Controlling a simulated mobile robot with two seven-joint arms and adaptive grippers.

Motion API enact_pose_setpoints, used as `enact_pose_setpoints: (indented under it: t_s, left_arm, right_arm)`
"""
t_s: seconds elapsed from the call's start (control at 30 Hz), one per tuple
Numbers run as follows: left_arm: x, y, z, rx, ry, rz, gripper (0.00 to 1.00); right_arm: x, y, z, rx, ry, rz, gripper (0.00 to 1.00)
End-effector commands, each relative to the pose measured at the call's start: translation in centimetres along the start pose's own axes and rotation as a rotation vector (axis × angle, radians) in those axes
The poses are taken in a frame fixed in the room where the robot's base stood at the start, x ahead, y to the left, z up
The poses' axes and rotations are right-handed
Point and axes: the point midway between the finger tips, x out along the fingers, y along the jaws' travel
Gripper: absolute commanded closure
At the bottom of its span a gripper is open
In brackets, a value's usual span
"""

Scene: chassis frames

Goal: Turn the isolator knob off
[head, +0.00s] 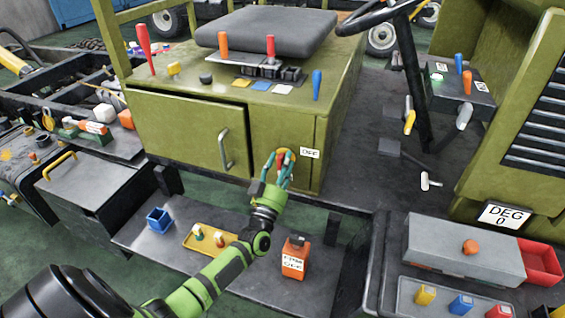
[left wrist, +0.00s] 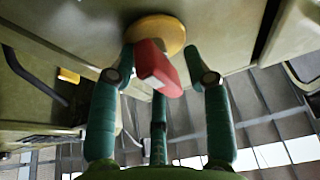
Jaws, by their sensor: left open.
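The isolator knob has a red handle (left wrist: 157,68) on a round yellow base (left wrist: 155,33), mounted on the front face of the green seat box. In the head view the yellow base (head: 287,154) shows just above my left gripper (head: 280,162), beside a white label (head: 309,153) that seems to read OFF. My left gripper, also seen in the left wrist view (left wrist: 158,80), is open, with its green fingers spread around the red handle. I cannot tell whether any finger touches it. My right gripper is not in view.
A grey box (head: 462,250) and a red bin (head: 541,262) stand at the right. A blue bin (head: 159,219), a yellow tray (head: 204,240) and an orange container (head: 295,258) sit on the lower step. A cabinet handle (head: 225,149) protrudes left of my gripper.

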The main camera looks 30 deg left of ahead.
Motion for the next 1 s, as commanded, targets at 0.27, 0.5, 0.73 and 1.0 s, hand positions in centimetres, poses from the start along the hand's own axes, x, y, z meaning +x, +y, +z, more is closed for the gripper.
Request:
enact_pose_setpoints:
  t_s: [0.27, 0.5, 0.73, 1.0]
  left_arm:
    - [0.09, 0.0, 0.02, 0.0, 0.0, 0.0, 0.63]
    - [0.1, -0.03, -0.01, 0.003, 0.0, 0.0, 1.0]
    - [0.12, -0.06, -0.06, -0.014, 0.001, -0.008, 1.0]
    - [0.14, -0.13, -0.1, -0.042, 0.002, -0.02, 1.0]
  right_arm:
    - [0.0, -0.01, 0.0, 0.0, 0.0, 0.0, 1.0]
    - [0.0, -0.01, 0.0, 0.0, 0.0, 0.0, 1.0]
    - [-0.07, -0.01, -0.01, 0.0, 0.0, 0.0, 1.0]
    - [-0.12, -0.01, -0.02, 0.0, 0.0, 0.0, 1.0]
